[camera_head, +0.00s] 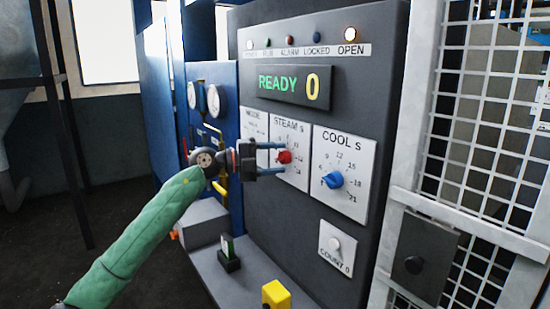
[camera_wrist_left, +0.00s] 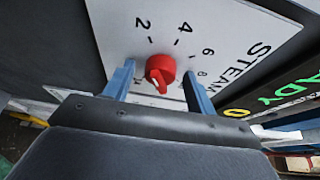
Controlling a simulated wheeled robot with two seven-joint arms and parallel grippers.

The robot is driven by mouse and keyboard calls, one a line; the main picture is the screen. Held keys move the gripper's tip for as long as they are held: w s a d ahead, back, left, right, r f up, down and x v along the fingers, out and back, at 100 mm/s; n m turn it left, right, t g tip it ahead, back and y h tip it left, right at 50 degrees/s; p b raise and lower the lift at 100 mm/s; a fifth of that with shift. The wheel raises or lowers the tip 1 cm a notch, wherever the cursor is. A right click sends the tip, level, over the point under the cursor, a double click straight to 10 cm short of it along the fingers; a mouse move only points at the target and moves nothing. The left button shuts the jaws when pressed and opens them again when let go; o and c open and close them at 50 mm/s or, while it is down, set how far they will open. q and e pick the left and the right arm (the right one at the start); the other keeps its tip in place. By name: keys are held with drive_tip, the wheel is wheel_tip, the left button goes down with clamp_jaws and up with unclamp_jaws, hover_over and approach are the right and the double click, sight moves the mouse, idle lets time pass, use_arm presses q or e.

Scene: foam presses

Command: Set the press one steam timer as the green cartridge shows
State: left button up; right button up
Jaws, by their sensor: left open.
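The red steam knob (camera_head: 285,157) sits on the white STEAM S dial plate (camera_head: 292,130) of the press panel.
A blue COOL S knob (camera_head: 333,180) is just right of the steam dial. The display (camera_head: 290,86) reads READY 0.

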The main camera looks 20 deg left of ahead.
use_arm(q)
drive_tip(key=shift+c, duration=0.3)
drive_tip(key=c, duration=0.9)
use_arm(e)
drive_tip(key=shift+w, duration=0.1)
use_arm(q)
drive_tip(key=shift+s+d+r+m+t+y+b, duration=0.1)
drive_tip(key=shift+m+t+y+b, duration=0.1)
drive_tip(key=shift+m+y+b, duration=1.3)
drive_tip(key=shift+s+d+r+m+t+y+b, duration=0.15)
drive_tip(key=shift+m+y+b, duration=0.5)
drive_tip(key=shift+m+b, duration=1.75)
drive_tip(key=shift+d+r+m+t+y+b, duration=0.1)
drive_tip(key=shift+m+t+y+b, duration=0.15)
drive_tip(key=shift+m+y+b, duration=1.25)
use_arm(e)
drive_tip(key=w+a+r, duration=0.1)
drive_tip(key=a+r, duration=0.1)
drive_tip(key=r, duration=1.5)
drive_tip(key=w+a+r+y, duration=0.1)
drive_tip(key=a+r, duration=0.1)
drive_tip(key=r, duration=1.6)
drive_tip(key=shift+w+a, duration=0.15)
drive_tip(key=shift+a, duration=0.05)
